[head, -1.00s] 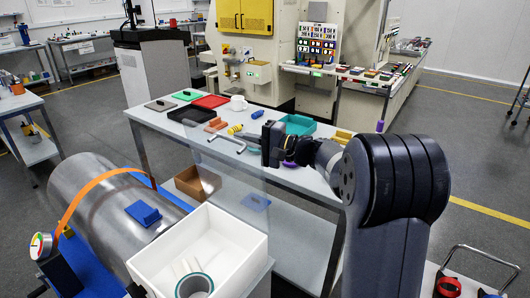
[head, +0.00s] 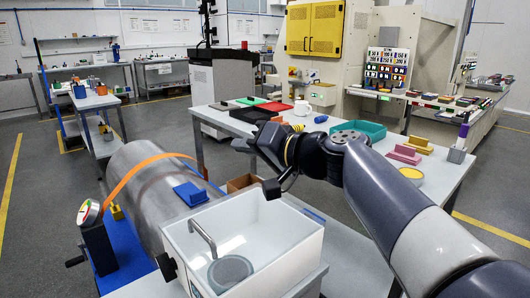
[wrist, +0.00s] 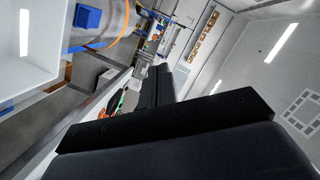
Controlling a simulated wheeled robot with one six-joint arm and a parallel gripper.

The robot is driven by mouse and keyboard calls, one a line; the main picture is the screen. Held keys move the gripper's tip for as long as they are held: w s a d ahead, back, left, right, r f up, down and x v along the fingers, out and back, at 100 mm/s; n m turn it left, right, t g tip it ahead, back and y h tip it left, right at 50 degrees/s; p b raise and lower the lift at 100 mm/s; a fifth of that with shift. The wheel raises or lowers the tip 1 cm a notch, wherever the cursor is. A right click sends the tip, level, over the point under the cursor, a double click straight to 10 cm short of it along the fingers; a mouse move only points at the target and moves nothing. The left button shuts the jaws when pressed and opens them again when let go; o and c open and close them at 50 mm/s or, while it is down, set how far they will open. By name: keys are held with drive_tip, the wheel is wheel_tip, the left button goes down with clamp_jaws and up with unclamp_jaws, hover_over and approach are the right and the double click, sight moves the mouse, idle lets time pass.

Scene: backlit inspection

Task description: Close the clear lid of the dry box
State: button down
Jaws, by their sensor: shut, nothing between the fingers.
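The dry box (head: 300,262) is a white open-topped bin at the lower middle of the head view. Its clear lid (head: 262,240) appears to lie down over the top, with the grey bar handle (head: 203,238) at the left side. Whether the lid is fully seated is hard to tell. A grey-green roll (head: 230,270) shows through it. My gripper (head: 242,146) is shut and empty, above and behind the box, apart from the lid and handle. In the wrist view my dark fingers (wrist: 157,85) are together, and the white box (wrist: 35,45) fills the upper left.
Behind, a white table (head: 440,172) carries a teal tray (head: 358,129), pink blocks (head: 404,154) and other items.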

sight(195, 224)
drive_tip(key=s+a+f+n+b, duration=0.2)
drive_tip(key=f+b, duration=0.1)
drive_tip(key=f, duration=0.1)
drive_tip(key=s+a+f+n+h+b, duration=0.1)
drive_tip(key=s+a+f+b, duration=0.1)
drive_tip(key=f+b, duration=0.2)
drive_tip(key=s+a+f+n+t+h+b, duration=0.1)
drive_tip(key=s+a+f+n+b, duration=0.1)
drive_tip(key=a+f+b, duration=0.1)
drive_tip(key=shift+s+f+n+b, duration=0.2)
drive_tip(key=shift+f+b, duration=0.1)
drive_tip(key=shift+f, duration=0.25)
drive_tip(key=shift+s+f+n+b, duration=0.1)
drive_tip(key=shift+s+f+b, duration=0.15)
drive_tip(key=shift+f, duration=0.3)
drive_tip(key=shift+s+a+f+n+b, duration=0.1)
drive_tip(key=shift+f+n+b, duration=0.3)
drive_tip(key=shift+f, duration=0.4)
drive_tip(key=shift+f, duration=0.15)
